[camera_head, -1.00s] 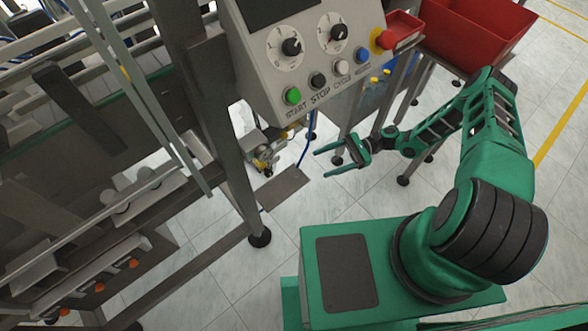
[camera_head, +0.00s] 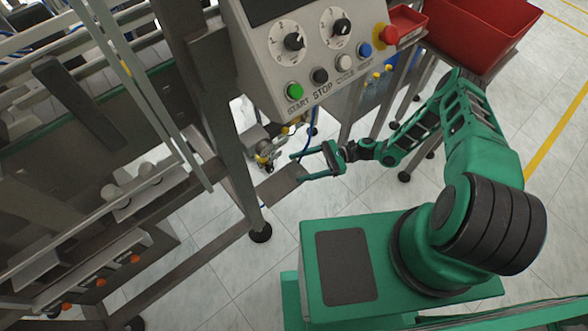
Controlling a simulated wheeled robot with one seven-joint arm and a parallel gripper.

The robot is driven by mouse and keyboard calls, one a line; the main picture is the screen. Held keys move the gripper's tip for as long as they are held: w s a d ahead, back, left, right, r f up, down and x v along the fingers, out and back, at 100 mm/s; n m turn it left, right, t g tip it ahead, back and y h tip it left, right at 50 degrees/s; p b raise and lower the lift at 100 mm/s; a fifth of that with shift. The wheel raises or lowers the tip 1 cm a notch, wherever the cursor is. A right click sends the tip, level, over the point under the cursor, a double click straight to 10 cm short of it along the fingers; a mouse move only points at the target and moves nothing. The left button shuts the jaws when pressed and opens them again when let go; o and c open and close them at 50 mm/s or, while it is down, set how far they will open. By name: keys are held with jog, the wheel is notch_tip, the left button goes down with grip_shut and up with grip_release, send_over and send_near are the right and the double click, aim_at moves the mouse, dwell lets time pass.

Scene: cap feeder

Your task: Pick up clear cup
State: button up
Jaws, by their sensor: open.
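I cannot make out a clear cup in the head view. My gripper (camera_head: 297,168) is open and empty, its two green fingers pointing left. It is in front of the machine, below the control panel (camera_head: 310,55). Its fingertips show close to a flat grey plate (camera_head: 276,189) at the machine's side; whether they touch it I cannot tell.
A machine frame post (camera_head: 228,140) stands just left of the plate. A small metal fitting (camera_head: 265,152) is behind the plate. Bottles with yellow caps (camera_head: 376,82) stand below the panel. A red bin (camera_head: 480,30) is at upper right. Tiled floor (camera_head: 540,130) is clear at right.

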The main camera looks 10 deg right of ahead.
jog(key=shift+s+a, duration=0.2)
jog(key=shift+a, duration=0.45)
jog(key=shift+s+a, duration=0.15)
jog(key=shift+a, duration=0.5)
jog(key=shift+c, duration=0.6)
jog(key=c, duration=1)
jog(key=shift+r, duration=0.1)
